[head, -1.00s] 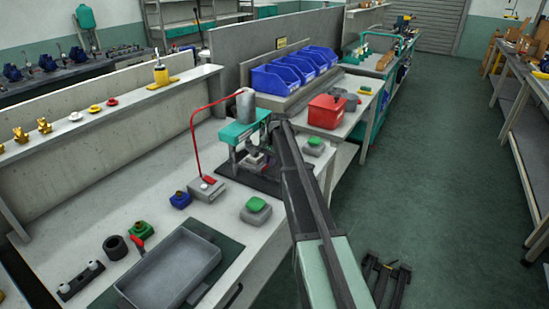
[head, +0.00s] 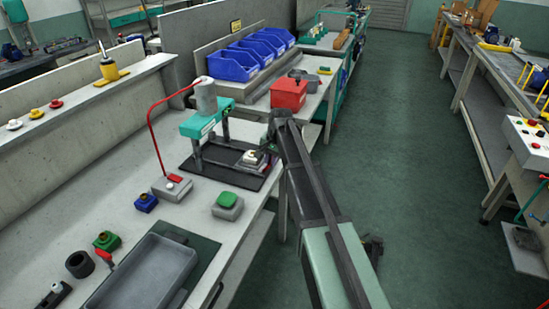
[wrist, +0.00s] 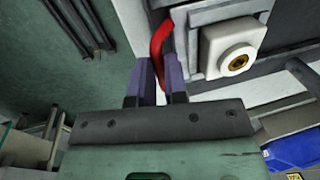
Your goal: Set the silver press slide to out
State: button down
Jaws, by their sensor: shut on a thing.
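The green press (head: 205,125) stands on a dark base plate (head: 215,178) on the bench. Its silver slide (head: 246,168) sits at the right end of the base, clear of the press frame, with a white block (head: 251,156) on it. In the wrist view the white block (wrist: 232,48) has a brass-coloured centre and sits on the grey slide (wrist: 225,14). My gripper (wrist: 161,82) is shut on the slide's red handle (wrist: 160,42). In the head view my arm largely hides the gripper and handle.
A grey tray (head: 145,275) lies nearer. A red bin (head: 289,93) and blue bins (head: 262,50) are behind. Open floor lies right.

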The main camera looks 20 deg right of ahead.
jog(key=shift+s+d, duration=0.15)
jog(key=shift+s, duration=0.05)
jog(key=c, duration=1.2)
grip_release()
jog(key=shift+d, duration=0.15)
jog(key=shift+o, duration=0.2)
notch_tip(320, 180, up, 10)
jog(key=s+d+p, duration=0.1)
jog(key=p, duration=0.9)
jog(key=shift+d+r+p, duration=0.2)
jog(key=shift+r+p, duration=0.05)
jog(key=shift+p, duration=0.05)
jog(key=shift+s, duration=0.1)
